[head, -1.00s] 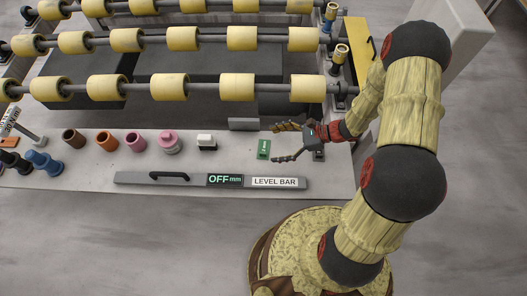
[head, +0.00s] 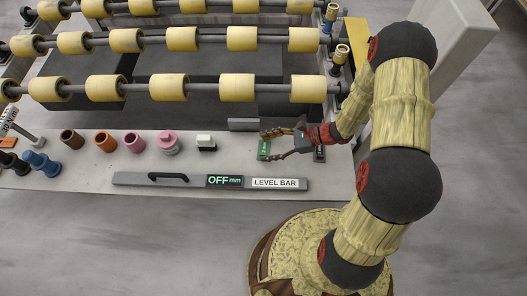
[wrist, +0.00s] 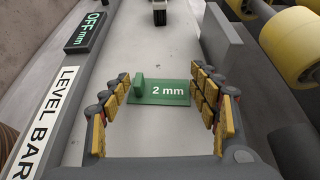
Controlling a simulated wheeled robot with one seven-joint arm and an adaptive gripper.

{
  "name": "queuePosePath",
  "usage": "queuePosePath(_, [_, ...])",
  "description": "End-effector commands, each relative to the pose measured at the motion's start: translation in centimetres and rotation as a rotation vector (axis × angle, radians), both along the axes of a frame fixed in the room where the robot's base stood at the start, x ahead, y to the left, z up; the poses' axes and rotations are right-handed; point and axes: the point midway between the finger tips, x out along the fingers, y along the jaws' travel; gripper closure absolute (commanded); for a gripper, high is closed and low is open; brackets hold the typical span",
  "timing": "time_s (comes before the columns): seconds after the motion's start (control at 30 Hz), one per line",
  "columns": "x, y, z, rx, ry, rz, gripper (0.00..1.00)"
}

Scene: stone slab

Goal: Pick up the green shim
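The green shim (head: 263,150) lies flat on the pale stone slab, near its right end. In the wrist view the shim (wrist: 165,93) is a thin green plate marked "2 mm" with a raised green tab at its left end. My gripper (head: 264,144) is open, its two fingers reaching to either side of the shim. In the wrist view the gripper (wrist: 162,76) has one finger close to the tab's left side and the other just beyond the plate's right edge. I see no clear contact.
The grey level bar (head: 205,181) with an "OFF mm" display lies on the slab's front. A black-and-white block (head: 206,143), a pink piece (head: 168,143) and several coloured cylinders stand to the left. A grey upright plate (wrist: 221,38) and yellow rollers (head: 238,88) are behind.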

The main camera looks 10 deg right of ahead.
Motion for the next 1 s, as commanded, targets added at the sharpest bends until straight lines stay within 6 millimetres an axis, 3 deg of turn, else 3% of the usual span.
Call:
queuePosePath(0.5, [0.0, 0.0, 0.0, 0.0, 0.001, 0.0, 0.7])
queuePosePath(0.8, [0.0, 0.0, 0.2, 0.0, 0.001, 0.0, 0.7])
queuePosePath(1.0, [0.0, 0.0, 2.0, 0.0, -0.001, 0.0, 0.7])
